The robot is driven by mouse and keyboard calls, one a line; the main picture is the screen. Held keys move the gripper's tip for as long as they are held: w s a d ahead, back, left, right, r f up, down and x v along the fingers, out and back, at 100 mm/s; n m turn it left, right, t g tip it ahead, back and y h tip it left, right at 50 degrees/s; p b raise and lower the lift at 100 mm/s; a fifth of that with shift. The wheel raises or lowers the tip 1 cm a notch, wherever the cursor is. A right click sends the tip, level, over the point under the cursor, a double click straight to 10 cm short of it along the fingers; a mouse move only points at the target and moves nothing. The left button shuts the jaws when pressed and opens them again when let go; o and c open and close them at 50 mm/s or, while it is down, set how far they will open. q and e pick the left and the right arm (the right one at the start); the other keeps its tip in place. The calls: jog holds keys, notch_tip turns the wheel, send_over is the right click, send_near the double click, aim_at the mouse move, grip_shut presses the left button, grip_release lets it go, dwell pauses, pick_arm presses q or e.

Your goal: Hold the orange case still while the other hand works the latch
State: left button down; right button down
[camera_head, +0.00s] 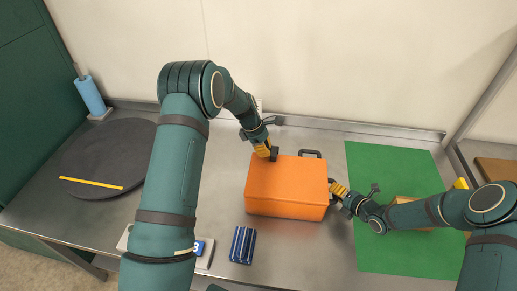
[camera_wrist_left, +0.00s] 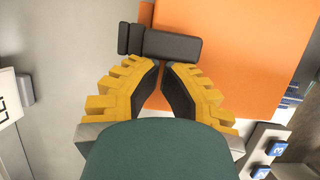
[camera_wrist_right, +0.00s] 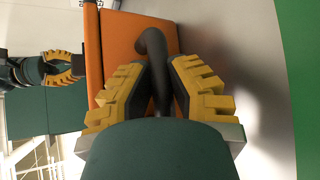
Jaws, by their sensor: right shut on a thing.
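The orange case (camera_head: 286,188) lies closed on the metal table; its top also shows in the left wrist view (camera_wrist_left: 240,60). A dark latch piece (camera_head: 274,155) sits at its far edge, and a dark carry handle (camera_head: 311,153) stands beside it. My left gripper (camera_head: 266,152) is over that far edge. In the left wrist view its fingertips (camera_wrist_left: 162,66) are slightly apart with nothing between them, just short of the dark latch (camera_wrist_left: 172,46). My right gripper (camera_head: 335,191) is at the case's right side, its fingers shut on a dark curved handle (camera_wrist_right: 152,45).
A green mat (camera_head: 385,165) lies right of the case, with a tan block (camera_head: 412,200) partly behind my right arm. A blue striped packet (camera_head: 242,245) lies in front. A round black mat (camera_head: 105,150) and blue roll (camera_head: 89,95) are left. A wall closes the back.

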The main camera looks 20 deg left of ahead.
pick_arm(q)
jog(key=shift+w+d, duration=0.25)
jog(key=shift+d, duration=0.9)
jog(key=shift+s+a, duration=0.1)
jog(key=shift+a, duration=0.45)
jog(key=a, duration=0.1)
jog(key=s+a, duration=0.1)
jog(key=a, duration=0.1)
jog(key=w+v, duration=0.1)
jog(key=v, duration=0.8)
jog(key=shift+s+r, duration=0.45)
jog(key=shift+s, duration=0.05)
jog(key=shift+a, duration=0.1)
pick_arm(e)
jog(key=c, duration=0.7)
grip_release()
